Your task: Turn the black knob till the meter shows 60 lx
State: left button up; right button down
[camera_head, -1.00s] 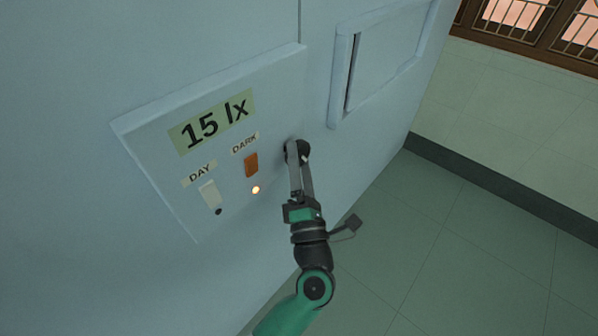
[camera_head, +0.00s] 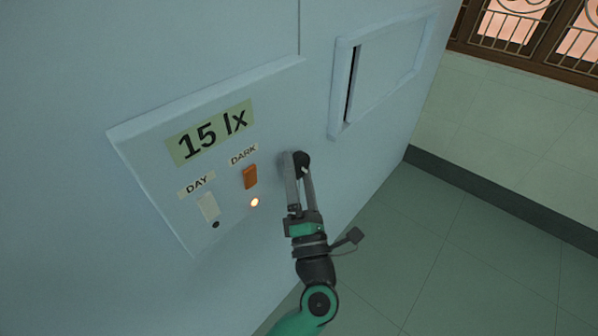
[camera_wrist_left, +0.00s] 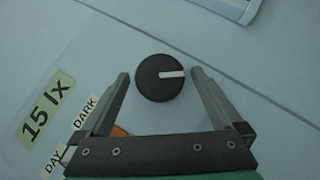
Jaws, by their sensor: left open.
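The black knob (camera_wrist_left: 160,78) is round with a white pointer line. In the left wrist view it sits between the two fingers, with a gap on each side, and the line points right. In the head view the knob (camera_head: 302,160) is partly hidden by the fingers. My left gripper (camera_head: 296,162) is open around the knob; it also shows in the left wrist view (camera_wrist_left: 160,82). My right gripper is not in view.
Left of the knob are an orange DARK switch (camera_head: 250,177) with a lit lamp (camera_head: 255,202) below it, and a white DAY switch (camera_head: 208,207) with a dark lamp (camera_head: 216,225). A framed hatch (camera_head: 386,68) is at upper right. Open floor (camera_head: 450,240) lies to the right.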

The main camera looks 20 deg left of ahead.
pick_arm(q)
jog(key=shift+s+d+f, duration=0.1)
jog(key=shift+s+d, duration=0.15)
jog(key=shift+s, duration=0.05)
jog(key=p+v, duration=0.3)
jog(key=v, duration=0.8)
jog(key=shift+w+a, duration=0.1)
jog(key=shift+a, duration=0.05)
